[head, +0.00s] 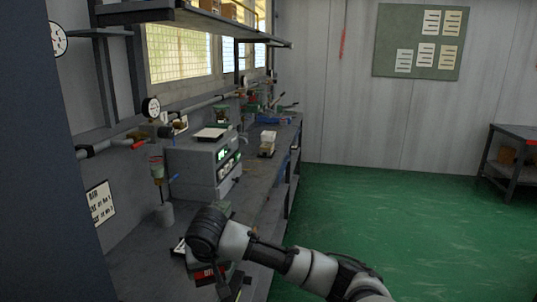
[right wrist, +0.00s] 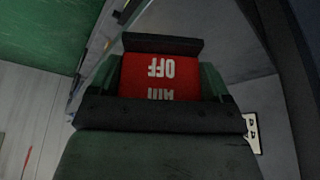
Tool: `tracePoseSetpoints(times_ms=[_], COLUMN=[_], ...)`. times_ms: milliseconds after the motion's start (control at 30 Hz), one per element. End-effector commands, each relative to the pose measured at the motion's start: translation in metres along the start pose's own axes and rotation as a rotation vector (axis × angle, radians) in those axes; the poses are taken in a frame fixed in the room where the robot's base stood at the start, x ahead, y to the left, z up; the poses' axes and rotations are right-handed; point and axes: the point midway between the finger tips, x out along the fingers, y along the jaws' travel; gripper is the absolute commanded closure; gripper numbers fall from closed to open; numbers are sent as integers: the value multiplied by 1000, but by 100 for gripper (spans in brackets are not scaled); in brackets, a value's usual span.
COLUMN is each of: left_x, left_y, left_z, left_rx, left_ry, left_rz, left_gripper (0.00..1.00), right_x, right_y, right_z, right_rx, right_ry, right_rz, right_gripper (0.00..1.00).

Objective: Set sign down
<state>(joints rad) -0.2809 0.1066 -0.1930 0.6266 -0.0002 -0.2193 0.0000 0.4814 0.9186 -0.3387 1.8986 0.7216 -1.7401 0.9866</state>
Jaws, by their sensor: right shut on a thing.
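A red sign (right wrist: 148,80) with white lettering, "OFF" legible and upside down, fills the middle of the right wrist view. My right gripper (right wrist: 150,100) is shut on it. In the head view the sign shows as a small red patch (head: 206,273) beside my right gripper (head: 226,280), low over the near end of the grey workbench (head: 148,262). I cannot tell whether the sign touches the bench top. My wrist hides part of it. My left gripper is not in view.
A grey box with green displays (head: 203,165) stands farther along the bench. A small upright fitting with a pipe (head: 165,213) stands near the wall. A white and black item (head: 180,247) lies just left of my wrist. The green floor (head: 400,220) is open to the right.

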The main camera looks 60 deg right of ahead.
Motion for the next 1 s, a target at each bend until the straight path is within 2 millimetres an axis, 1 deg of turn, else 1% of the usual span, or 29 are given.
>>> tracePoseSetpoints(times_ms=[33, 133, 233, 300, 367, 467, 567, 700, 800, 900, 1000], left_x=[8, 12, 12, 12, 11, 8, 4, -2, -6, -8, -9], left_y=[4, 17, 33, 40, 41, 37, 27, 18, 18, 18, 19], left_z=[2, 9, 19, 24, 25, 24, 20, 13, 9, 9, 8], left_rx=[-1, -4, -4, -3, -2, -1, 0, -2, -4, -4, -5], left_ry=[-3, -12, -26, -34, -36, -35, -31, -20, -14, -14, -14], left_rz=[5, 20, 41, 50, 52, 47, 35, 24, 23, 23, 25], left_gripper=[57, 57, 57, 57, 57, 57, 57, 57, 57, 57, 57], right_x=[6, 8, 7, 6, 6, 10, 20, 42, 57, 69, 78], right_y=[20, 44, 57, 60, 60, 53, 35, 4, -18, -36, -46], right_z=[-12, -28, -37, -39, -40, -40, -40, -42, -42, -43, -43], right_rx=[57, 138, 179, 190, 193, 192, 190, 189, 189, 189, 190], right_ry=[3, 3, 2, 0, -1, -3, -4, -5, -5, -3, -2], right_rz=[30, 59, 74, 78, 78, 76, 75, 75, 76, 77, 77], right_gripper=[46, 46, 46, 46, 46, 46, 46, 46, 46, 46, 46])
